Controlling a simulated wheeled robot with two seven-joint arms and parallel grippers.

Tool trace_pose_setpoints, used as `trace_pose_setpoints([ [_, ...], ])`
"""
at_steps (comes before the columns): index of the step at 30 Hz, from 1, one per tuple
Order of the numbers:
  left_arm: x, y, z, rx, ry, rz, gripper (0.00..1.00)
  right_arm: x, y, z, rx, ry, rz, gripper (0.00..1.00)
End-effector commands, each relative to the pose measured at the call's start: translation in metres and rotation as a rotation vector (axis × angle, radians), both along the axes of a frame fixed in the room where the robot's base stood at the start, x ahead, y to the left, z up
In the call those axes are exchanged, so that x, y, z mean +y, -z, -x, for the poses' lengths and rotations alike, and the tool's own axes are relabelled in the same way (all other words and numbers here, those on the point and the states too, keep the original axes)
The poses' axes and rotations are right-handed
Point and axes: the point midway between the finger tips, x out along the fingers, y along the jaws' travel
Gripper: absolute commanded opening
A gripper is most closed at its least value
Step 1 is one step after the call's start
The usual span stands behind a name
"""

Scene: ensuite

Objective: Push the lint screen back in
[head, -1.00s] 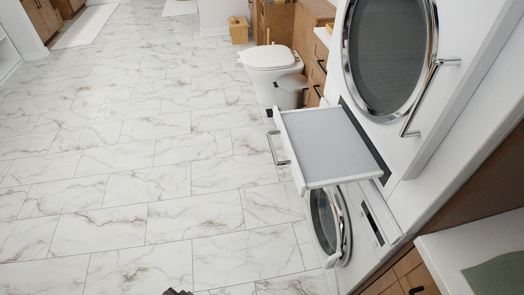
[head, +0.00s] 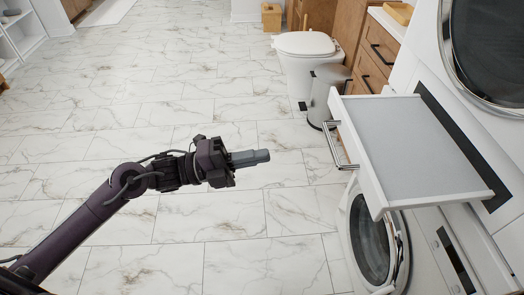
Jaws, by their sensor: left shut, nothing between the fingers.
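The lint screen (head: 408,140) is a flat grey panel in a white drawer-like frame. It sticks out to the left from a dark slot between the upper dryer (head: 492,45) and the lower washer (head: 370,240). A metal bar handle (head: 343,147) is on its left front face. My left gripper (head: 262,157) is shut and empty, pointing right at the handle from a clear distance to its left. My right gripper is not in view.
A grey pedal bin (head: 322,95) and a white toilet (head: 305,60) stand behind the screen. Wooden drawers (head: 375,55) line the wall beside them. The marble-tiled floor (head: 130,120) on the left is clear.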

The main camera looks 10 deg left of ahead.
Motion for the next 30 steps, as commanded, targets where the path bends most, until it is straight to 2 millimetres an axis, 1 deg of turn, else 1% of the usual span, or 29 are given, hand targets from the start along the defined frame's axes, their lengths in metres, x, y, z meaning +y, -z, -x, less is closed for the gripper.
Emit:
trace_pose_setpoints([
  [1, -0.01, -0.006, -0.004, -0.003, 0.0, 0.006, 0.0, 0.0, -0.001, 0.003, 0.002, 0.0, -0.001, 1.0],
  [9, -0.064, -0.017, -0.023, 0.0, -0.003, 0.005, 0.0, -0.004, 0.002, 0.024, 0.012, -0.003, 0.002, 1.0],
  [12, -0.081, -0.02, -0.028, 0.001, -0.003, 0.006, 0.0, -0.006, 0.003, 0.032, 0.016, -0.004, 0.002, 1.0],
  [15, -0.093, -0.021, -0.032, 0.001, -0.003, 0.004, 0.0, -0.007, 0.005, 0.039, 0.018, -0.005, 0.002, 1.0],
  [18, -0.102, -0.022, -0.035, 0.003, -0.002, 0.003, 0.0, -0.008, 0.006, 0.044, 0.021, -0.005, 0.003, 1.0],
  [21, -0.105, -0.021, -0.036, 0.003, -0.004, 0.0, 0.0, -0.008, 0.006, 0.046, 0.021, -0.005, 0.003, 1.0],
  [30, -0.106, -0.021, -0.036, 0.003, -0.004, 0.0, 0.0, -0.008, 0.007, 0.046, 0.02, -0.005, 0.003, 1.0],
])
